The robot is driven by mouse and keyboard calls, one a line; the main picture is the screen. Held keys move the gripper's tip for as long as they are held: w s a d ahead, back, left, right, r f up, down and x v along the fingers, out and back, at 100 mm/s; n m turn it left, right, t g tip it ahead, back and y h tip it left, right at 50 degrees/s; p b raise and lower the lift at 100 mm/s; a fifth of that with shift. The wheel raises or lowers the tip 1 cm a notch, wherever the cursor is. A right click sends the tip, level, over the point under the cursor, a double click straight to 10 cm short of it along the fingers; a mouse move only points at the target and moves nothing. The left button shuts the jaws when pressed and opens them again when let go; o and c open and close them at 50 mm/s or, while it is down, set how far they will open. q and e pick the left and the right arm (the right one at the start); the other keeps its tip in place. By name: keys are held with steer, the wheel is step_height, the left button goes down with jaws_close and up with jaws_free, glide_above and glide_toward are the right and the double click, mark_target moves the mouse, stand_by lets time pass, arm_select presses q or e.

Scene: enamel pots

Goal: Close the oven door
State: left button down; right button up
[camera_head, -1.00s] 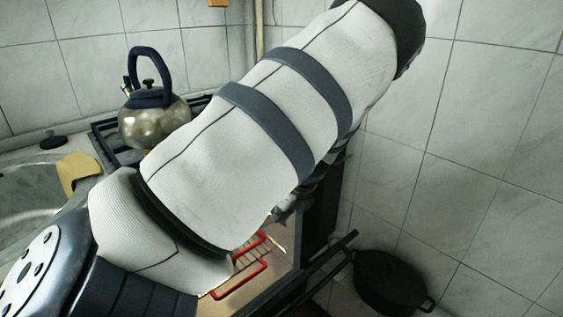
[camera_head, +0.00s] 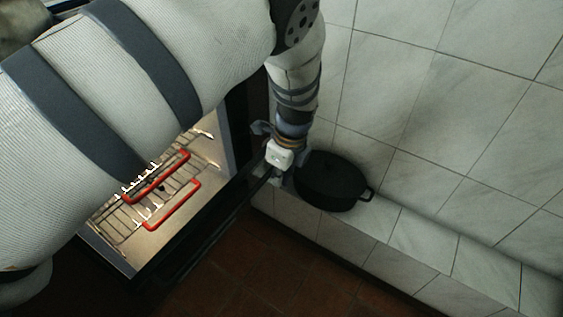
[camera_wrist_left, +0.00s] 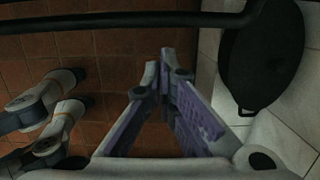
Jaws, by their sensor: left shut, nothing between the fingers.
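The oven door (camera_head: 192,239) stands open in the head view, its dark edge running slantwise below the lit oven inside. Its dark handle bar (camera_head: 218,229) runs along that edge; in the left wrist view the bar (camera_wrist_left: 130,20) crosses the top. My left gripper (camera_head: 274,178) points down at the right end of the handle, by the wall ledge. In the left wrist view its fingers (camera_wrist_left: 165,54) are together and empty, just below the bar in the picture. I cannot tell whether they touch it. My left arm hides much of the oven. My right gripper is not seen.
A black pot (camera_head: 331,183) sits on the tiled ledge (camera_head: 395,232) close right of the gripper; it also shows in the left wrist view (camera_wrist_left: 262,58). A wire rack with red handles (camera_head: 172,205) is inside the oven. The brown tiled floor (camera_head: 270,270) is clear.

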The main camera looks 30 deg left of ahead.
mark_target(263, 178)
arm_select(q)
steer(key=shift+w+a+r+p, duration=0.1)
steer(key=shift+a+r+p, duration=0.2)
steer(key=shift+a, duration=0.65)
steer(key=shift+w+a+r+p, duration=0.1)
steer(key=shift+a+r, duration=0.25)
steer(key=shift+a, duration=0.55)
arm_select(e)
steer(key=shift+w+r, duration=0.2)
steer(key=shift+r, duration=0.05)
arm_select(q)
steer(key=shift+a+r, duration=0.2)
steer(key=shift+a, duration=0.05)
steer(key=a+r+p, duration=0.1)
steer(key=a+r, duration=0.3)
steer(key=a, duration=0.7)
steer(key=shift+w+r+p, duration=0.3)
steer(key=shift+w+r, duration=0.05)
steer(key=shift+r, duration=0.05)
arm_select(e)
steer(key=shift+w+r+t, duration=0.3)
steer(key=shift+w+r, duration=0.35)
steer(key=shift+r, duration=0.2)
